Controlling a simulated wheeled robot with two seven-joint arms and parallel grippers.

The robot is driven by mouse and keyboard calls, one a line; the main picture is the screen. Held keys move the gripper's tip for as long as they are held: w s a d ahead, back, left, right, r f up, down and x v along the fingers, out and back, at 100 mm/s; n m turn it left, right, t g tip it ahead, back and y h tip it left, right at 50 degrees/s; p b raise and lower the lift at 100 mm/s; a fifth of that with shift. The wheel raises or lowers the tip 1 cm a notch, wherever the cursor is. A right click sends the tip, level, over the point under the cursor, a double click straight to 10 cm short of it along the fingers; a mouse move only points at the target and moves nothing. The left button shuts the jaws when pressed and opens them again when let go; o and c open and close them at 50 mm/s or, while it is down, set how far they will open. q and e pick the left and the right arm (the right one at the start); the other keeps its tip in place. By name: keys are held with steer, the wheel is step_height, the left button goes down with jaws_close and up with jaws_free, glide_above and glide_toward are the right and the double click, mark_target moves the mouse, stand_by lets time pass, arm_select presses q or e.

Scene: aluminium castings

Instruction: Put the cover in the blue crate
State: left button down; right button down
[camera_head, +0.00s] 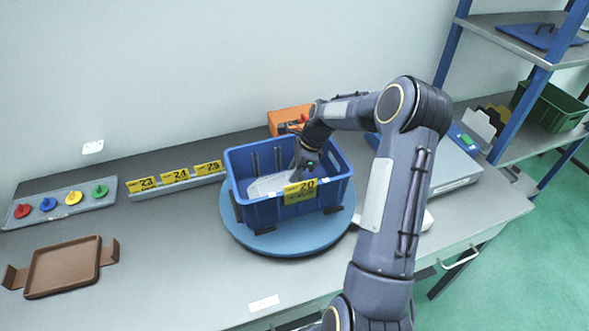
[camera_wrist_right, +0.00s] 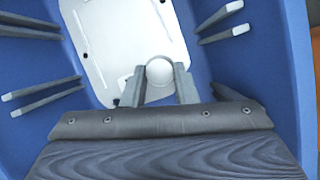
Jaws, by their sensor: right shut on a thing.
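The blue crate (camera_head: 262,213) stands on a round blue turntable (camera_head: 277,242) on the bench, with a yellow label "20" on its front. The cover (camera_head: 268,184) is a pale, light-grey plate that shows inside the crate. In the right wrist view the cover (camera_wrist_right: 120,40) lies between the crate walls, with small dark holes near its edges. My right gripper (camera_head: 304,172) reaches down into the crate. In the right wrist view its fingers (camera_wrist_right: 160,82) are shut on a round knob of the cover. Whether the cover touches the crate floor is hard to tell. My left gripper is out of view.
Yellow number tags (camera_head: 175,176) stand on a rail left of the crate. A board with coloured knobs (camera_head: 62,203) and a brown tray (camera_head: 62,268) lie farther left. A grey box (camera_head: 452,165) and an orange device (camera_head: 287,119) stand behind and right.

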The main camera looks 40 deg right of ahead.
steer(key=shift+f, duration=0.1)
steer(key=shift+f, duration=0.1)
steer(key=c, duration=1.1)
jaws_free()
steer(key=shift+c, duration=0.2)
